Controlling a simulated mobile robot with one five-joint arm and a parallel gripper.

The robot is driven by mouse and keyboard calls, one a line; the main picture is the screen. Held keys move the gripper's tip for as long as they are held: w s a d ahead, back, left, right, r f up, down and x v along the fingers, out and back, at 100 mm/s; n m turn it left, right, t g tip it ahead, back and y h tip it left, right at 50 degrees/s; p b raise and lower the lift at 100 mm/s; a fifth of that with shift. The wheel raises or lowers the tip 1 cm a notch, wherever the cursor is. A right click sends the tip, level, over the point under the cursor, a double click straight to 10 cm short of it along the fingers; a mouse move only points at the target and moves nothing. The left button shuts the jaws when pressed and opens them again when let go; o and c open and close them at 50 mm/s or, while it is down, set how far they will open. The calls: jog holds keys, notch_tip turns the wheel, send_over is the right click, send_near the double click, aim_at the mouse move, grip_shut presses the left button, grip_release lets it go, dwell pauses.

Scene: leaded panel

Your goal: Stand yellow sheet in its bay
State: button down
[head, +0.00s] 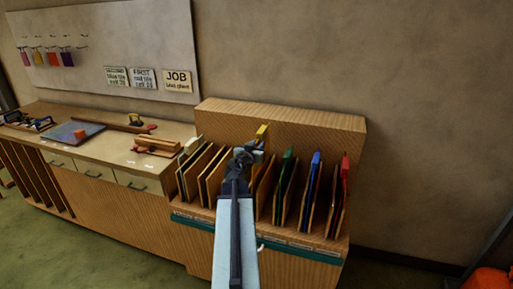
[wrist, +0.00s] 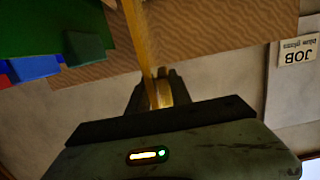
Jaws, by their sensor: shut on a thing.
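My gripper (head: 254,150) is over the middle of the wooden rack, shut on the yellow sheet. Only the sheet's yellow top tab (head: 262,132) shows in the head view; my arm hides the rest. In the wrist view the yellow sheet (wrist: 141,35) appears edge-on as a narrow strip running up from between the fingers (wrist: 155,92). The head view does not show whether its lower edge is inside a bay or above it. The rack (head: 345,130) has upright dividers forming several bays.
Green (head: 286,172), blue (head: 313,175) and red (head: 343,172) sheets stand in bays to the right. A pale-tabbed sheet (head: 191,147) stands at the rack's left end. A workbench (head: 110,150) with tools adjoins on the left. The rack's high back board rises behind the bays.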

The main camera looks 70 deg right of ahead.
notch_tip(320, 180, down, 10)
jog(key=b, duration=0.9)
jog(key=shift+r, duration=0.2)
jog(key=c, duration=1.1)
grip_release()
